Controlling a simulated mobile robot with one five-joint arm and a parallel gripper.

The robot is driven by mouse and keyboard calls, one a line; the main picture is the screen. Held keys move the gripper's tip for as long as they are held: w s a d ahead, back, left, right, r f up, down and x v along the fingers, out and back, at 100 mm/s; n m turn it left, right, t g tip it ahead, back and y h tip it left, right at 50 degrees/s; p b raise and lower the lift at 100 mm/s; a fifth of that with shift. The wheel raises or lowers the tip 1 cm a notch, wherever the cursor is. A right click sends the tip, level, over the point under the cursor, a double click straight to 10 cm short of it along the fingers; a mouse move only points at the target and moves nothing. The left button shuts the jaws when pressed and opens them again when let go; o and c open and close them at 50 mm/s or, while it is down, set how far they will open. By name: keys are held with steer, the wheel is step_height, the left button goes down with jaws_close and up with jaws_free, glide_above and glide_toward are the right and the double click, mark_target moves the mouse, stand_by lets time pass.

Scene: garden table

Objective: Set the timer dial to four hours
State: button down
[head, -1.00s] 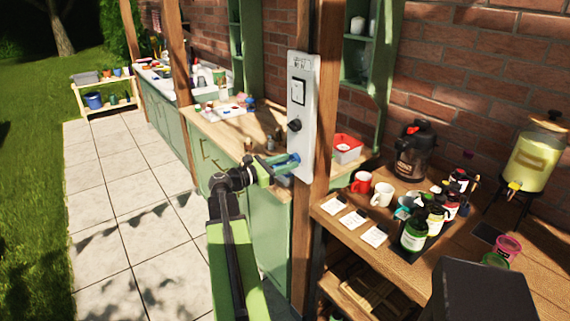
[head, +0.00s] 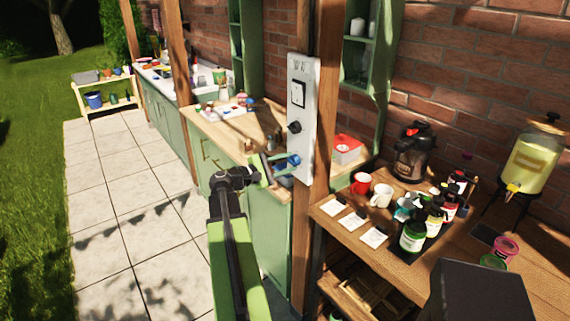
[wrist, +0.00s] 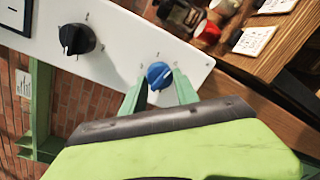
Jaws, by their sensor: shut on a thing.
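A white control panel (head: 302,120) is fixed to a wooden post. It carries a rocker switch (head: 298,93), a black dial (head: 295,127) below it and a blue dial (head: 294,160) near its bottom. In the wrist view the blue dial (wrist: 158,75) has a white pointer line and small marks around it, too small to read surely. My gripper (head: 284,165) is at the blue dial. In the wrist view its green fingertips (wrist: 160,86) are shut on the dial's two sides. The black dial (wrist: 77,39) stands free to the left.
A wooden table (head: 455,238) on the right holds mugs, bottles, cards and a drink dispenser (head: 535,160). A green counter (head: 215,125) with a red-rimmed box (head: 346,149) stands behind the post. The paved path (head: 110,200) on the left is clear.

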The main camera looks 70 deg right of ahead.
steer(key=m, duration=0.4)
steer(key=shift+w+d+r, duration=0.1)
steer(key=shift+r, duration=0.1)
steer(key=m, duration=0.3)
steer(key=shift+m+t+p, duration=0.3)
steer(key=shift+t, duration=0.1)
steer(key=m, duration=0.3)
steer(key=shift+h, duration=0.4)
steer(key=shift+r+m+t, duration=0.1)
steer(key=shift+m+t, duration=0.3)
steer(key=shift+m, duration=1.4)
steer(key=c, duration=0.9)
jaws_free()
